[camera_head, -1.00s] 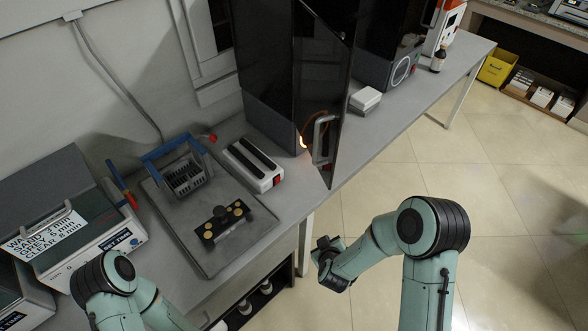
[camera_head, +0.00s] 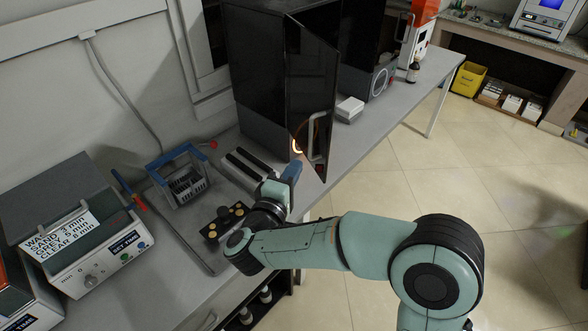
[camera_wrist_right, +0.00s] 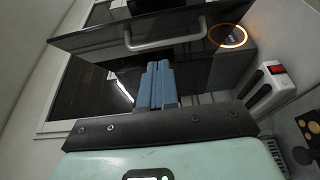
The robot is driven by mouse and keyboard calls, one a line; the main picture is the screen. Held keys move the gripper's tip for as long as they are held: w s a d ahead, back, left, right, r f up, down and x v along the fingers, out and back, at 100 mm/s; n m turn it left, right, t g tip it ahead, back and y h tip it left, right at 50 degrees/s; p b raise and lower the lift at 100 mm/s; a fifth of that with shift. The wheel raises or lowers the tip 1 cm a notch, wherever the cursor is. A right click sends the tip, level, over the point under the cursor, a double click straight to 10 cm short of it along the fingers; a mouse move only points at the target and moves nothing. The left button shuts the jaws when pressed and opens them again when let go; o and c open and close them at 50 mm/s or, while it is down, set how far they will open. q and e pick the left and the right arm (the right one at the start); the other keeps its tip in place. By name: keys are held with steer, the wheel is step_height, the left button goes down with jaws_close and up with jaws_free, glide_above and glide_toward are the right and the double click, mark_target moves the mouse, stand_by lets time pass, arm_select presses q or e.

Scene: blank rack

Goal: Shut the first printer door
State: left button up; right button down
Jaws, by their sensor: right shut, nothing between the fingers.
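The first printer is a tall black cabinet (camera_head: 258,75) with a grey base on the bench. Its dark glossy door (camera_head: 312,85) stands open toward the front and carries a pale handle (camera_head: 315,138). In the right wrist view the door handle (camera_wrist_right: 163,42) lies beyond the fingers, and an orange-lit ring (camera_wrist_right: 228,37) glows on the printer's base. My right gripper (camera_head: 293,170) has blue fingers, shut and empty, just below and left of the door's lower edge. Its shut fingers (camera_wrist_right: 156,70) point at the door; contact cannot be told. My left gripper is out of view.
A small white box (camera_head: 349,108) and a second printer (camera_head: 375,75) stand beyond the door. The floor at right is clear.

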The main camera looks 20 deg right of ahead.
mark_target(326, 136)
steer(key=shift+w+d, duration=0.8)
steer(key=shift+d, duration=0.8)
steer(key=shift+w+d, duration=0.85)
steer(key=shift+d, duration=0.7)
steer(key=shift+w+d, duration=0.8)
steer(key=shift+d, duration=0.8)
steer(key=shift+d, duration=0.1)
